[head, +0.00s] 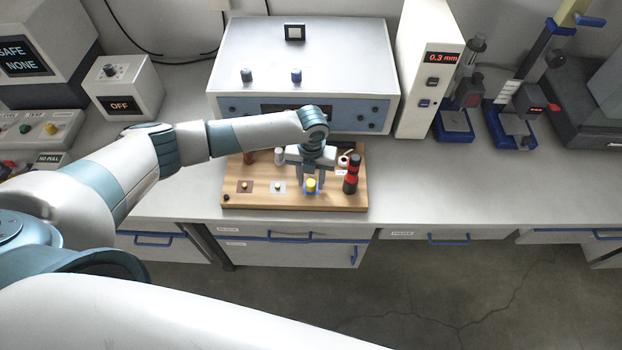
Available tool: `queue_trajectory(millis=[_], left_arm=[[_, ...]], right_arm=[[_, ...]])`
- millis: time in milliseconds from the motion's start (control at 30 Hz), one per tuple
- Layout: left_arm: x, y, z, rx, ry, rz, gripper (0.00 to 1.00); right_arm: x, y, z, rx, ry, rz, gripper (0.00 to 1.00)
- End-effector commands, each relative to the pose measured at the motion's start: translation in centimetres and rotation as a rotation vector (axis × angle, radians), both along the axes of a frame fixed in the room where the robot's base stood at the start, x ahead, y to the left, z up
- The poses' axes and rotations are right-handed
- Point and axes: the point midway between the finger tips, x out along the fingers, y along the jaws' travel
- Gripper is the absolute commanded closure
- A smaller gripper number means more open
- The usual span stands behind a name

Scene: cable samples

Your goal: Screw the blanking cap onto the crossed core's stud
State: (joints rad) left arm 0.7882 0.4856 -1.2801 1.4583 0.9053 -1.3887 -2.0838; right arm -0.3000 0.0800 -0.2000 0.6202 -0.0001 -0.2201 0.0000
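A wooden board (262,203) lies on the bench. On it are small brass-coloured studs on a brown square (245,186) and a pale square (277,187). A larger yellow piece (310,185) stands on a blue square. A small black round piece (226,197) sits at the board's front left corner. I cannot tell which piece is the blanking cap or which stud is the crossed core's. My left gripper (312,180) points down over the yellow piece, its fingers apart; contact with it is unclear. The gripper and wrist hide part of the board behind. My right gripper is out of view.
A red and black cylinder (351,174) stands upright just right of the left gripper. A white ring-shaped item (343,160) is behind it. A large instrument box (300,60) stands behind the board. The bench to the right (450,185) is clear.

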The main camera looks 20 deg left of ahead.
Motion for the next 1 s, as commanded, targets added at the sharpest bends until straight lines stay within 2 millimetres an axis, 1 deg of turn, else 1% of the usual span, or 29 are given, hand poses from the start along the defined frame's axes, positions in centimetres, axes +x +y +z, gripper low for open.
queue_trajectory(millis=[33,67,100,467,633,767,867,1000], left_arm=[[0.0,0.0,0.0,0.0,0.0,0.0,0.59],[0.0,0.0,0.0,0.0,0.0,0.001,0.52],[0.0,0.0,0.0,0.0,0.0,0.001,0.42],[0.0,0.0,0.1,0.0,0.0,0.001,0.42],[0.1,0.0,0.8,-0.001,-0.002,0.002,0.42],[0.1,0.0,2.2,-0.002,-0.002,0.001,0.42],[0.2,0.0,3.7,-0.001,-0.004,0.0,0.42],[0.2,0.0,6.4,0.0,-0.005,0.0,0.42]], right_arm=[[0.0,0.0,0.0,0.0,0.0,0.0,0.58],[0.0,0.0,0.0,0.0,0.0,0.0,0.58],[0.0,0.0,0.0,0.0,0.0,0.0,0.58],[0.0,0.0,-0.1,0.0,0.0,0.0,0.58],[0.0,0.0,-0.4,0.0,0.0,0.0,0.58],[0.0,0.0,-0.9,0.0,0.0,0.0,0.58],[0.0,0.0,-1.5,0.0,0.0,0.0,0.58],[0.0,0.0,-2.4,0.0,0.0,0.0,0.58]])
